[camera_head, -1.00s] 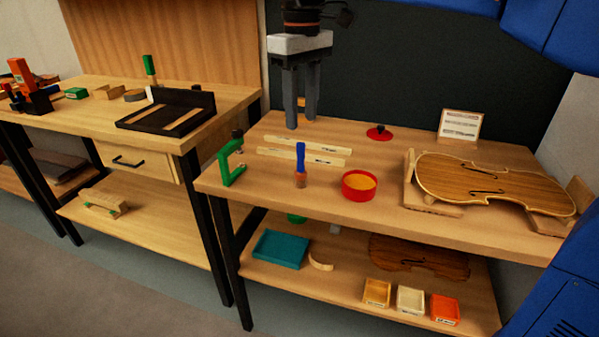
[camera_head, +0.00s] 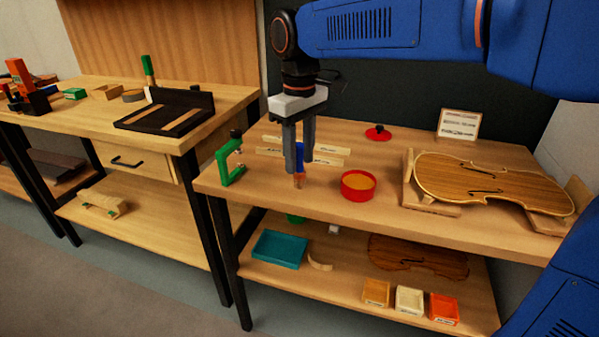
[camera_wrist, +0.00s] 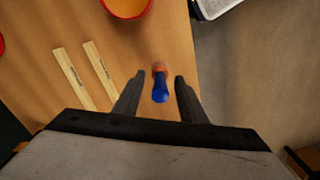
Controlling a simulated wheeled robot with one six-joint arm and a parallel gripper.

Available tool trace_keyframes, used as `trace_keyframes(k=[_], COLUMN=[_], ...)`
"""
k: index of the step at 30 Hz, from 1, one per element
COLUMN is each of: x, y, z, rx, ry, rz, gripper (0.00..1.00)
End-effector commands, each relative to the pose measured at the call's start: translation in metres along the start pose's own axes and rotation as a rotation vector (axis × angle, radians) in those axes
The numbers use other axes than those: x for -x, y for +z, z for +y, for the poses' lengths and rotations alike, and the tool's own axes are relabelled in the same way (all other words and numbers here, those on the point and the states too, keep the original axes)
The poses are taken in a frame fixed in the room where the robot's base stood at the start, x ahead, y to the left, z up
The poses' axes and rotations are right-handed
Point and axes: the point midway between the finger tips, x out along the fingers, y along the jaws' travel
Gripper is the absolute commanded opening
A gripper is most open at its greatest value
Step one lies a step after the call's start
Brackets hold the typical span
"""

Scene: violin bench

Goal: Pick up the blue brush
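The blue brush (camera_head: 299,179) stands upright on the right-hand bench, with a blue handle and an orange-brown lower part. In the head view my gripper's fingers partly hide its handle. My gripper (camera_head: 299,171) points down at the brush from above. In the wrist view the blue brush (camera_wrist: 160,88) shows between the two finger tips of my gripper (camera_wrist: 160,78), with a gap on each side. The gripper is open and no finger visibly touches the brush.
A red bowl (camera_head: 358,186) with orange contents stands right of the brush. A green clamp (camera_head: 229,163) is at the bench's left edge. Pale wooden strips (camera_head: 328,160) lie behind. A violin body (camera_head: 490,185) rests in a cradle at right. The bench front between clamp and bowl is clear.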

Motion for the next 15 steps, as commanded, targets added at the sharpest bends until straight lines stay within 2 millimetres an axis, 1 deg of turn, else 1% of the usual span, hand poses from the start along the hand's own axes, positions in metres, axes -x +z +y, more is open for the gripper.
trace_keyframes(k=[6, 7, 8, 9, 11, 12, 15], x=[-0.0008, -0.0007, -0.0007, -0.0007, -0.0007, -0.0007, -0.0006], y=[0.0000, 0.0000, 0.0000, 0.0000, 0.0000, 0.0000, 0.0000], z=[0.0000, 0.0000, 0.0000, 0.0000, 0.0000, 0.0000, 0.0000], rx=[0.000, 0.000, 0.000, 0.000, 0.000, 0.000, 0.000], ry=[0.000, 0.000, 0.000, 0.000, 0.000, 0.000, 0.000], rz=[0.000, 0.000, 0.000, 0.000, 0.000, 0.000, 0.000], gripper=[0.38, 0.33, 0.26, 0.16, 0.02, 0.00, 0.00])
